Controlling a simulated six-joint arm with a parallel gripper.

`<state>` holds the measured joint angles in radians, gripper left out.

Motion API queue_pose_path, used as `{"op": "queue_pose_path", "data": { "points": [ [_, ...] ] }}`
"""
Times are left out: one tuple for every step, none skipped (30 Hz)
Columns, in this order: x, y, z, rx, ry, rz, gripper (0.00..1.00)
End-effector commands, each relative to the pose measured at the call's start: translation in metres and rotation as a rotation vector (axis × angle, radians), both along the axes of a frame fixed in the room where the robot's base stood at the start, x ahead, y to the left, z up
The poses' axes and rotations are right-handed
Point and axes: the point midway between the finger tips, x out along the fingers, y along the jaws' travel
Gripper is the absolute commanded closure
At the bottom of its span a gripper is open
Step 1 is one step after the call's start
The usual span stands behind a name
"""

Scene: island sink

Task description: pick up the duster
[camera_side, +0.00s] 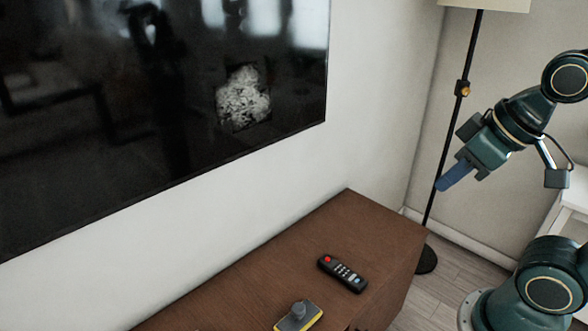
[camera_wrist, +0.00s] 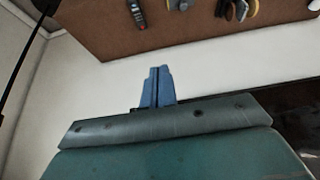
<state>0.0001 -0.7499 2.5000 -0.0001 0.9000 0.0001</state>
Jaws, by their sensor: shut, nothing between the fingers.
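A small grey block with a yellow edge and a raised grey knob, which looks like the duster (camera_side: 298,317), lies on the brown cabinet top at the bottom edge of the side view. In the wrist view small grey and yellow items show at the top edge, cut off, and I cannot tell for sure which is the duster. My gripper (camera_side: 441,186) is up in the air, right of and well above the cabinet, its blue fingers pointing down and left. In the wrist view the blue fingers (camera_wrist: 158,70) are together, with nothing between them.
A black remote (camera_side: 342,273) lies on the brown cabinet (camera_side: 335,225), behind and right of the duster. A large dark screen (camera_side: 170,90) hangs on the wall above. A floor lamp (camera_side: 458,110) stands behind my gripper. The air between gripper and cabinet is clear.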

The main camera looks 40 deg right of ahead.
Motion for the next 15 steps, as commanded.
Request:
{"op": "queue_pose_path", "data": {
  "points": [
    [0.0, 0.0, 0.0, 0.0, 0.0, 0.0, 1.0],
    [0.0, 0.0, 0.0, 0.0, 0.0, 0.0, 1.0],
    [0.0, 0.0, 0.0, 0.0, 0.0, 0.0, 1.0],
    [0.0, 0.0, 0.0, 0.0, 0.0, 0.0, 1.0],
    [0.0, 0.0, 0.0, 0.0, 0.0, 0.0, 1.0],
    [0.0, 0.0, 0.0, 0.0, 0.0, 0.0, 1.0],
    [0.0, 0.0, 0.0, 0.0, 0.0, 0.0, 1.0],
    [0.0, 0.0, 0.0, 0.0, 0.0, 0.0, 1.0],
    [0.0, 0.0, 0.0, 0.0, 0.0, 0.0, 1.0],
    [0.0, 0.0, 0.0, 0.0, 0.0, 0.0, 0.96],
    [0.0, 0.0, 0.0, 0.0, 0.0, 0.0, 0.9],
    [0.0, 0.0, 0.0, 0.0, 0.0, 0.0, 0.82],
    [0.0, 0.0, 0.0, 0.0, 0.0, 0.0, 0.76],
    [0.0, 0.0, 0.0, 0.0, 0.0, 0.0, 0.71],
    [0.0, 0.0, 0.0, 0.0, 0.0, 0.0, 0.63]
  ]
}}
